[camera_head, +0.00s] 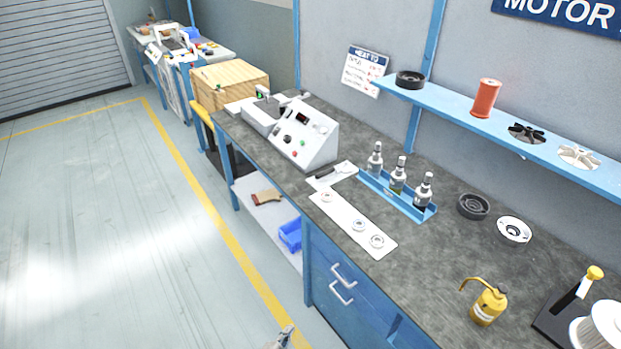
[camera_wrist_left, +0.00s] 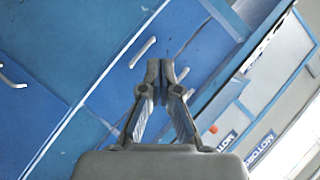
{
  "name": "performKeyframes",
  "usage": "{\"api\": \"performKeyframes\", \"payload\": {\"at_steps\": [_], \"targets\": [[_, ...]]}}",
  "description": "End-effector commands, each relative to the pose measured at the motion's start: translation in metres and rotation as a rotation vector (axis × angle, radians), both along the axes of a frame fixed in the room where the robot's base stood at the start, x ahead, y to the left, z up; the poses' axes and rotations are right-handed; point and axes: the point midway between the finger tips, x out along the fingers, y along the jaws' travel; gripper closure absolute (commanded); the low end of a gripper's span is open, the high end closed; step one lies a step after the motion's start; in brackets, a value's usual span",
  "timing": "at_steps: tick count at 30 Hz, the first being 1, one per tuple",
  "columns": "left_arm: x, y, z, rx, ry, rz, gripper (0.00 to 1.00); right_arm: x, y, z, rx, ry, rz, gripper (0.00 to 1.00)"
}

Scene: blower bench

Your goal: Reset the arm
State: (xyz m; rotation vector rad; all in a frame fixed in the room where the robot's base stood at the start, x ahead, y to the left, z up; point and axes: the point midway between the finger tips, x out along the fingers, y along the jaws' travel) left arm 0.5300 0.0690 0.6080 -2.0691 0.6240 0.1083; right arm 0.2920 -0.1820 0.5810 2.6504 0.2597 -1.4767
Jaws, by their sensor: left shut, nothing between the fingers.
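My left gripper (camera_head: 284,336) shows only as a small tip at the bottom edge of the head view, low in front of the blue bench cabinet (camera_head: 350,305). In the left wrist view my left gripper (camera_wrist_left: 167,68) has its fingertips together with nothing between them. Blue drawer fronts with pale handles (camera_wrist_left: 142,52) lie beyond the fingers. My right gripper is in neither view.
The grey bench top (camera_head: 420,275) carries a control box (camera_head: 305,135), a white plate with rings (camera_head: 350,222), bottles in a blue tray (camera_head: 420,212), and a yellow oil can (camera_head: 488,303). The floor (camera_head: 80,220) at left is clear.

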Motion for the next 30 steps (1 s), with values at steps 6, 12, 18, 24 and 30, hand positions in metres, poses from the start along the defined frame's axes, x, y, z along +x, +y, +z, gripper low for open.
{"api": "performKeyframes", "payload": {"at_steps": [6, 12, 18, 24, 30], "targets": [[-0.131, 0.086, -0.091, -0.177, 0.565, 0.471, 1.00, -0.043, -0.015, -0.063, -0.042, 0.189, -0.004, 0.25], [-0.267, 0.127, -0.137, -0.263, 0.952, 0.789, 1.00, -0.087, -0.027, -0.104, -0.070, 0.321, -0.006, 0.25], [-0.344, 0.142, -0.149, -0.296, 1.146, 0.946, 1.00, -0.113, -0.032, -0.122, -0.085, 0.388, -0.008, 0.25], [-0.354, 0.144, -0.150, -0.299, 1.172, 0.968, 1.00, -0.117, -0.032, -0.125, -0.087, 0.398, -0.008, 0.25], [-0.354, 0.144, -0.150, -0.299, 1.172, 0.968, 1.00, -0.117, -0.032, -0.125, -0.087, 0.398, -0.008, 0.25]]}}
